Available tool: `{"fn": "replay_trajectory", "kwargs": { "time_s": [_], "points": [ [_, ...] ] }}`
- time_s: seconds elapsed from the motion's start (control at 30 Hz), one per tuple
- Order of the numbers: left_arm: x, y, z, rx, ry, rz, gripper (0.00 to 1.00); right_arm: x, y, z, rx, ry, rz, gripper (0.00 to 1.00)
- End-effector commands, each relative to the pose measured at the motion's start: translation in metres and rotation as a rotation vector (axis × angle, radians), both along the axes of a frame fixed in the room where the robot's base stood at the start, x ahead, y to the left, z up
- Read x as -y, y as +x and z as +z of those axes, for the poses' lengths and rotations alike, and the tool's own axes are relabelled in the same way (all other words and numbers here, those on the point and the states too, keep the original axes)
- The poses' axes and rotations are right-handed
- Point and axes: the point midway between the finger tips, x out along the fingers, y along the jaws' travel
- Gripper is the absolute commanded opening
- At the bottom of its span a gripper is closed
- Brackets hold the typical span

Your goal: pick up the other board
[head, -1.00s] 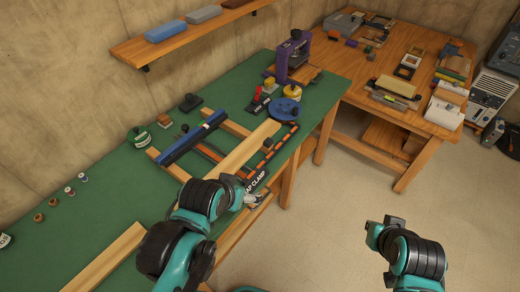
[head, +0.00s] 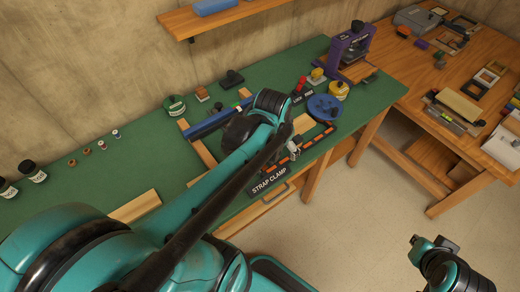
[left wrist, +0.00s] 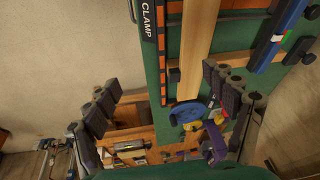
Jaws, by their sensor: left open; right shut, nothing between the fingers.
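One pale wooden board (head: 137,206) lies on the green bench at the left of the head view, partly behind my left arm. Another board (head: 303,123) lies across the strap clamp (head: 268,181); my arm hides most of it. In the left wrist view this second board (left wrist: 199,45) runs down from the top edge, beside the clamp's orange-and-black rail (left wrist: 165,60). My left gripper (left wrist: 163,92) is open and empty, its fingers wide apart above the clamp area. My right gripper (head: 424,246) is shut and empty over the floor.
A blue bar (head: 203,125) lies along the clamp's far side. Small jars stand at the left.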

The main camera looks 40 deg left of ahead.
Motion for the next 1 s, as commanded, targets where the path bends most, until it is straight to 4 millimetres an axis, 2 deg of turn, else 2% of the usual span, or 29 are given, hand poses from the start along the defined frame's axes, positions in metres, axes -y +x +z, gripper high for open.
{"fn": "replay_trajectory", "kwargs": {
  "time_s": [0.2,0.3,0.43,0.6,1.0],
  "points": [
    [-0.054,0.024,-0.024,-0.158,0.003,-0.056,0.84,0.0,0.0,0.015,0.0,0.0,0.0,0.0],
    [-0.078,0.029,-0.043,-0.23,-0.01,-0.09,0.84,0.0,0.0,0.02,0.0,0.0,0.0,0.0],
    [-0.099,0.03,-0.063,-0.293,-0.03,-0.126,0.84,0.0,0.0,0.024,0.0,0.0,0.0,0.0],
    [-0.11,0.029,-0.078,-0.326,-0.042,-0.147,0.84,0.0,0.0,0.024,0.0,0.0,0.0,0.0],
    [-0.11,0.029,-0.121,-0.327,-0.043,-0.148,0.84,0.0,0.0,0.007,0.0,0.0,0.0,0.0]
  ]
}}
